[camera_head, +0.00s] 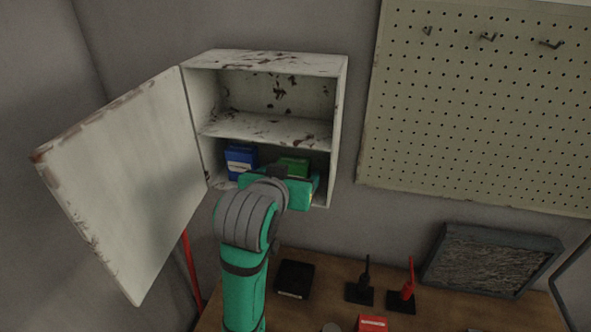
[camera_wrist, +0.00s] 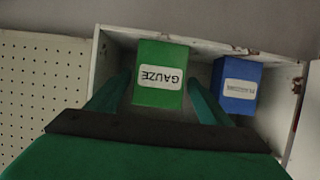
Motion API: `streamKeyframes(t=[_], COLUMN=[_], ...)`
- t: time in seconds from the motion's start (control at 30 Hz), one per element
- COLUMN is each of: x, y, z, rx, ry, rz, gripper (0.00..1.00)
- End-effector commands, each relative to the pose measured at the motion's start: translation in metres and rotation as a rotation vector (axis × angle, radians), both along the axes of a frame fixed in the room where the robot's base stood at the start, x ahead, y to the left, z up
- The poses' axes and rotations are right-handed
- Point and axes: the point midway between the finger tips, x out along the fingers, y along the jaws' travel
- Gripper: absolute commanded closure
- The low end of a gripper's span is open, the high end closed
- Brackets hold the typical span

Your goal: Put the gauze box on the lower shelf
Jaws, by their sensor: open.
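The gauze box (camera_head: 294,165) is green with a white label. It is in the lower compartment of the open wall cabinet, right of a blue box (camera_head: 240,160). In the wrist view the gauze box (camera_wrist: 160,72) shows its label upside down, between the two fingers of my gripper (camera_wrist: 159,80). The fingers are open, one on each side, with a visible gap at least on the right. In the head view my gripper (camera_head: 296,184) is at the front of the lower shelf and hides the box's lower part, so its contact with the shelf is hidden.
The cabinet's upper shelf (camera_head: 270,128) is empty. Its door (camera_head: 130,185) stands open to the left. The blue box (camera_wrist: 236,86) is close to one finger. A pegboard (camera_head: 480,100) hangs right. Below is a table (camera_head: 325,300) with tools and small boxes.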

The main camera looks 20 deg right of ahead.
Motion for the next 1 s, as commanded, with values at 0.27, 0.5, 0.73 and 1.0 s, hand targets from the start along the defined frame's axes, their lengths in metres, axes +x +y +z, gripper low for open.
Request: streamKeyframes(t=[0.27, 0.5, 0.73, 1.0], x=[-0.038, -0.051, -0.052, -0.052], y=[0.026, 0.035, 0.036, 0.036], z=[0.02, 0.025, 0.026, 0.026], rx=[0.0, 0.001, 0.0, 0.0], ry=[-0.003, 0.001, 0.001, 0.001], rz=[0.001, 0.001, 0.0, 0.0], gripper=[0.27, 0.27, 0.27, 0.27])
